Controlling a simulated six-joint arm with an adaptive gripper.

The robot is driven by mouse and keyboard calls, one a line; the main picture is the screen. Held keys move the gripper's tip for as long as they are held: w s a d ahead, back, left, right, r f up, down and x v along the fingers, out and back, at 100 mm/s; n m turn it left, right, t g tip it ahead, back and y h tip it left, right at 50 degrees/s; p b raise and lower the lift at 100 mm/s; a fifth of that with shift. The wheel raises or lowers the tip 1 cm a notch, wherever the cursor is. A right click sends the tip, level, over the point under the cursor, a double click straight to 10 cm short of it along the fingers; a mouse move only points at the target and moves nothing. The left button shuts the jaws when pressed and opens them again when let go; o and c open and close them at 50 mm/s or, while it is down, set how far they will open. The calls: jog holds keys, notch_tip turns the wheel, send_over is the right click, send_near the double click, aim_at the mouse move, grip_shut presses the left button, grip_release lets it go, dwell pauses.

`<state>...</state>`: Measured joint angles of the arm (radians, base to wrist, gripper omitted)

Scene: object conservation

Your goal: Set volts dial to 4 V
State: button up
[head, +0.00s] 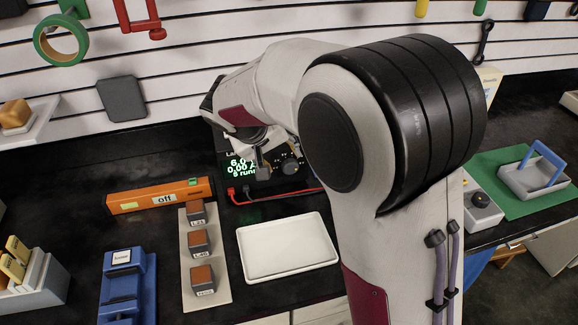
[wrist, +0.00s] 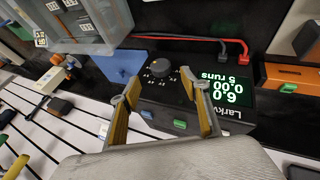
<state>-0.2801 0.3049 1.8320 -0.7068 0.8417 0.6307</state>
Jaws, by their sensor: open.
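The power supply (head: 241,183) stands on the dark bench, partly hidden by my arm in the head view. Its green display (wrist: 232,95) reads 6.0, 0.00 and "5 runs"; in the wrist view the unit appears upside down. A round dark dial (wrist: 160,68) with small marks around it shows beyond the gap between my fingers; a dial also shows in the head view (head: 290,167). Its label and pointer are too small to read. My gripper (wrist: 160,88) is open and empty over the panel. In the head view my gripper (head: 262,158) is in front of the panel, partly hidden.
Red and black leads (head: 247,191) lie along the unit's front edge. A white tray (head: 290,278), a strip with brown-topped blocks (head: 217,298) and an orange bar marked "off" (head: 125,203) are nearby. A blue fixture (head: 145,285) stands at lower left.

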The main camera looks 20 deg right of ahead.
aim_at(290, 167)
jog(key=shift+f, duration=0.15)
jog(key=shift+x, duration=3.8)
jog(key=c, duration=1.1)
